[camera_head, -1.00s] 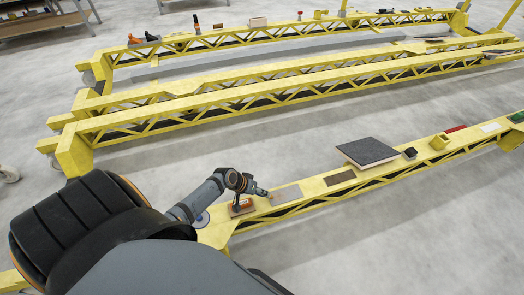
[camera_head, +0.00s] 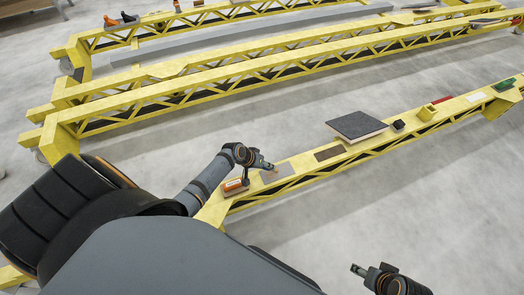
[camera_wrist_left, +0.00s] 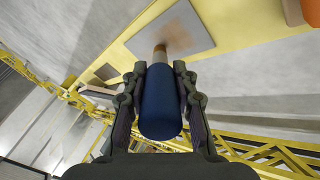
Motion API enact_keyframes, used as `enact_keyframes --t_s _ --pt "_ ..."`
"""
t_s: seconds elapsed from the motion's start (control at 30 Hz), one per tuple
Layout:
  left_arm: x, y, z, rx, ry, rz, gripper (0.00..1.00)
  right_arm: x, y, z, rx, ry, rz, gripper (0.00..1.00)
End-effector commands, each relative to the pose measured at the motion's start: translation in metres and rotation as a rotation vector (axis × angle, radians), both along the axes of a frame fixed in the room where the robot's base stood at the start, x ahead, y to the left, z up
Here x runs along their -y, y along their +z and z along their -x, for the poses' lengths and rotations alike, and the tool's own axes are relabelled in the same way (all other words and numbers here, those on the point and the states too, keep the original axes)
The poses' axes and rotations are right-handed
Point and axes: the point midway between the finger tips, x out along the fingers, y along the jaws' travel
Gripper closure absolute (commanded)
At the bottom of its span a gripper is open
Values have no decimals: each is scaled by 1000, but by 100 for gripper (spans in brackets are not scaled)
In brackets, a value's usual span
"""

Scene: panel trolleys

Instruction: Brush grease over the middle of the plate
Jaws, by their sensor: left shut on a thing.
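My left gripper (camera_head: 268,166) is shut on a brush with a blue handle (camera_wrist_left: 160,108), seen in the left wrist view. The brush's brownish tip (camera_wrist_left: 160,53) points at the grey plate (camera_wrist_left: 145,35), close to its middle; I cannot tell if it touches. A faint brown smear (camera_wrist_left: 178,42) shows on the plate beside the tip. In the head view the plate (camera_head: 280,173) lies flat on the yellow beam, under and just right of the gripper. My right gripper (camera_head: 358,270) is at the lower right, away from the beam; its jaws are too small to read.
An orange-topped block (camera_head: 234,186) sits on the beam left of the plate. To the right are a brown plate (camera_head: 329,153), a dark panel (camera_head: 356,125), a small black box (camera_head: 398,125) and a yellow box (camera_head: 427,112). Yellow truss trolleys (camera_head: 180,92) stand behind, across open floor.

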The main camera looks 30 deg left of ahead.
Motion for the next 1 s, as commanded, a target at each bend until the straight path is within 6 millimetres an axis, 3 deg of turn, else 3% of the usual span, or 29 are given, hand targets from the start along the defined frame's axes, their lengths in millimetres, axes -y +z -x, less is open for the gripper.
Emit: enact_keyframes --t_s 0.77,1.0 --pt "23 -1 -30 0 0 0 100 0 -6 0 0 0 0 50" --pt "36 -1 -47 2 -1 0 100 0 -10 0 0 0 0 50"
